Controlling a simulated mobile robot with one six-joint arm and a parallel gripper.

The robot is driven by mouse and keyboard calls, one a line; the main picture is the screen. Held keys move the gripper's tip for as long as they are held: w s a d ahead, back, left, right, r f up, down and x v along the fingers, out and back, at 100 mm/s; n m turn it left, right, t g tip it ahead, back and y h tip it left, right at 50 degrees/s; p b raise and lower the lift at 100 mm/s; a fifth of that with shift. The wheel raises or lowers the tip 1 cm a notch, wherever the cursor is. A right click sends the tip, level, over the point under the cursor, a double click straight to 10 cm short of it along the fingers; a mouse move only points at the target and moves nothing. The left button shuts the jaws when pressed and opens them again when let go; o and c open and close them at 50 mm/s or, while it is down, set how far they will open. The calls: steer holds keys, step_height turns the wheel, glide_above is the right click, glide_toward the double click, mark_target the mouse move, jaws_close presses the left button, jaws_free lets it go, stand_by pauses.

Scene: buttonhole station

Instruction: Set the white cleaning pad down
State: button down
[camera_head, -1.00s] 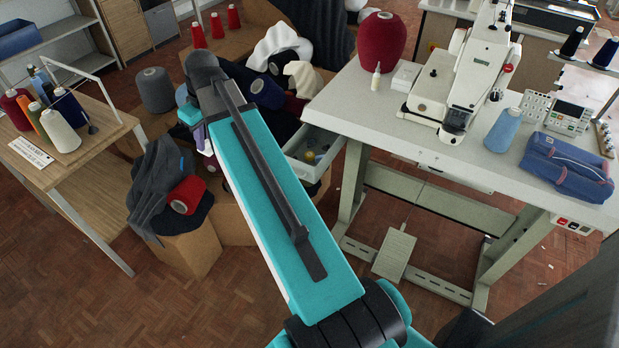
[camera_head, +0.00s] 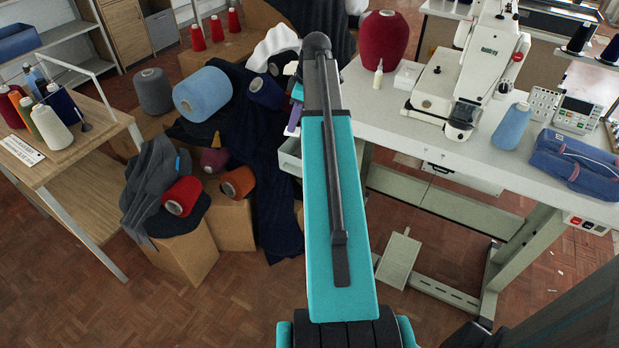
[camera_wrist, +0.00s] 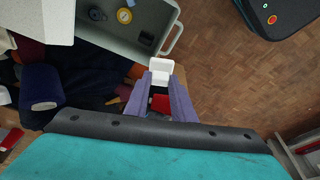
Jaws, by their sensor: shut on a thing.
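The white cleaning pad (camera_wrist: 160,68) is a small white block in the wrist view. My gripper (camera_wrist: 160,78) has its two purple fingers shut on it, one on each side. The pad is just outside the handle side of the open grey drawer in this view; I cannot tell its height. In the head view a purple part of my gripper (camera_head: 294,116) shows left of my arm.
The drawer (camera_wrist: 95,38) holds a yellow roll (camera_wrist: 125,16) and dark items. The white sewing table (camera_head: 400,125) carries a sewing machine (camera_head: 440,95), a red cone (camera_head: 382,40) and a blue pouch (camera_head: 572,163). Dark cloth and yarn cones crowd the left.

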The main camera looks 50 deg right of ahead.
steer(key=shift+n, duration=0.5)
steer(key=s+d, duration=0.2)
steer(key=d, duration=0.1)
steer(key=s+d+f, duration=0.1)
steer(key=d, duration=0.1)
steer(key=shift+f+b, duration=0.1)
steer(key=shift+b, duration=0.3)
steer(key=shift+a+f, duration=0.1)
step_height(320, 180, down, 14)
steer(key=shift+p, duration=0.45)
steer(key=shift+f, duration=1.9)
steer(key=shift+f, duration=0.15)
steer(key=c, duration=1.8)
jaws_free()
